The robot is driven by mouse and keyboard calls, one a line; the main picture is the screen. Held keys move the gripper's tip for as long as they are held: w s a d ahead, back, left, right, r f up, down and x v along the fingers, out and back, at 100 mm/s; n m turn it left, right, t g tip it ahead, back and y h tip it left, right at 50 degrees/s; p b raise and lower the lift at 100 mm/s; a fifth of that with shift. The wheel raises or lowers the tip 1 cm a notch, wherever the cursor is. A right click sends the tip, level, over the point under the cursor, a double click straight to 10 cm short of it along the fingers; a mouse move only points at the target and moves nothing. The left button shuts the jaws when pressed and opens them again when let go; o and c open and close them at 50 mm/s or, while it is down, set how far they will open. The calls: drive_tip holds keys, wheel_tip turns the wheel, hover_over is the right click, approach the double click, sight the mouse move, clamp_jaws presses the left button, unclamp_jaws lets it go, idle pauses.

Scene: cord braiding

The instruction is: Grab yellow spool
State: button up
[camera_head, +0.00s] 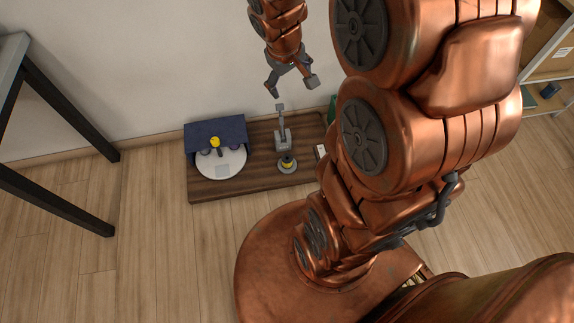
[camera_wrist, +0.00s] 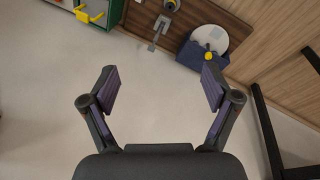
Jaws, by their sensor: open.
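A small yellow spool (camera_head: 215,142) stands at the back of a round white disc (camera_head: 222,166), beside dark purple pieces, in front of a dark blue panel (camera_head: 216,129). In the wrist view the yellow spool (camera_wrist: 209,56) shows just beyond the right fingertip, by the blue panel (camera_wrist: 190,55) and white disc (camera_wrist: 212,36). My gripper (camera_head: 291,84) is open and empty, above and to the right of the spool in the head view. Its fingers (camera_wrist: 160,88) are spread wide in the wrist view, with only pale wall or floor between them.
A green box (camera_wrist: 64,8) with a yellow handle is at the wrist view's upper left. A dark-legged table (camera_head: 55,100) is left; shelves (camera_head: 550,75) are right.

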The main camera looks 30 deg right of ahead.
drive_tip(key=w+d+f+n+t+b, duration=0.15)
drive_tip(key=w+d+f+b, duration=0.5)
drive_tip(key=f, duration=0.65)
drive_tip(key=w+d+f+n+t+b, duration=0.15)
drive_tip(key=w+d+f+b, duration=0.25)
drive_tip(key=w+d+f, duration=0.7)
drive_tip(key=n+t+y+b, duration=0.1)
drive_tip(key=t+y+b, duration=0.65)
drive_tip(key=b, duration=0.95)
approach(287, 160)
drive_tip(key=w+f, duration=0.2)
drive_tip(key=shift+w+a+f+t, duration=0.15)
drive_tip(key=shift+w+f+t, duration=0.15)
drive_tip(key=shift+f, duration=0.1)
drive_tip(key=shift+a+f, duration=0.15)
drive_tip(key=shift+w+a+f+b, duration=0.15)
drive_tip(key=shift+w+b, duration=0.1)
drive_tip(key=shift+b, duration=0.1)
drive_tip(key=shift+d+b+x, duration=0.1)
drive_tip(key=shift+b+x, duration=0.75)
drive_tip(key=shift+x, duration=0.9)
drive_tip(key=shift+d+b+x, duration=0.15)
drive_tip(key=shift+b+x, duration=0.65)
drive_tip(key=shift+x, duration=0.9)
drive_tip(key=shift+w, duration=0.1)
drive_tip(key=c, duration=1.3)
